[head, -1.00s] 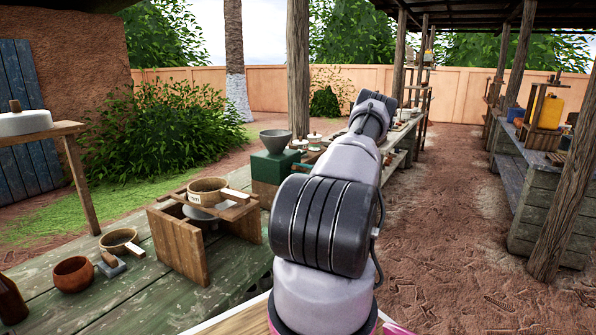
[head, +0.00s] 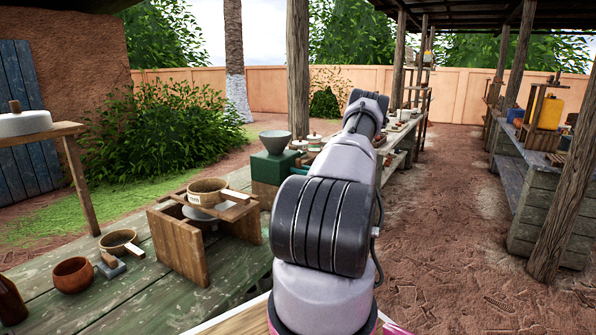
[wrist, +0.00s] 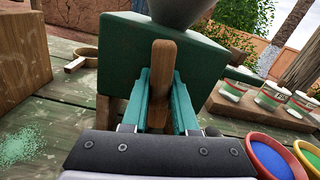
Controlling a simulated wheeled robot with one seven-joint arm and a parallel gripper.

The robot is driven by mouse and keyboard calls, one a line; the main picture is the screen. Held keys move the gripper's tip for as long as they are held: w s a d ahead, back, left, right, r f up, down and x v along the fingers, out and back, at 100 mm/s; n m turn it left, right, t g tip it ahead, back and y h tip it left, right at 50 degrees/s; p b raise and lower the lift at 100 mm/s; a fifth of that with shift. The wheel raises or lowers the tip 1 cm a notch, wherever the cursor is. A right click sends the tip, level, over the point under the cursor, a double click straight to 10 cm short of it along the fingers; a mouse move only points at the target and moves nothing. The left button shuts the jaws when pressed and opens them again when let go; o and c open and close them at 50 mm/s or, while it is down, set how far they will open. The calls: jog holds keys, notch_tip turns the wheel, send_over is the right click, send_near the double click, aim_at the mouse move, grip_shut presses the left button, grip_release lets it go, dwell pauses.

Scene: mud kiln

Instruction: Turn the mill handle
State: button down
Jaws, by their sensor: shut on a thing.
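The mill is a dark green box (wrist: 113,60) with a grey funnel hopper on top. In the head view the mill (head: 273,168) stands on the bench left of my arm, with its hopper (head: 275,141) upright. The mill's wooden handle (wrist: 162,62) stands nearly upright in front of the green face in the wrist view. My gripper (wrist: 161,95) has its teal fingers on both sides of the handle and is shut on it.
Labelled jars (wrist: 270,95) stand on a wooden block right of the mill. Green powder (wrist: 20,146) lies on the bench at left. A wooden stand with a sieve (head: 207,190) is left of the mill.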

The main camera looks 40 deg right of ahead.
jog(key=m, duration=0.4)
jog(key=shift+d, duration=0.1)
jog(key=shift+m, duration=1.8)
jog(key=shift+m, duration=0.3)
jog(key=c, duration=0.7)
grip_release()
jog(key=v, duration=1)
jog(key=shift+s+d+f, duration=0.1)
jog(key=shift+s+d, duration=0.1)
jog(key=shift+s, duration=0.1)
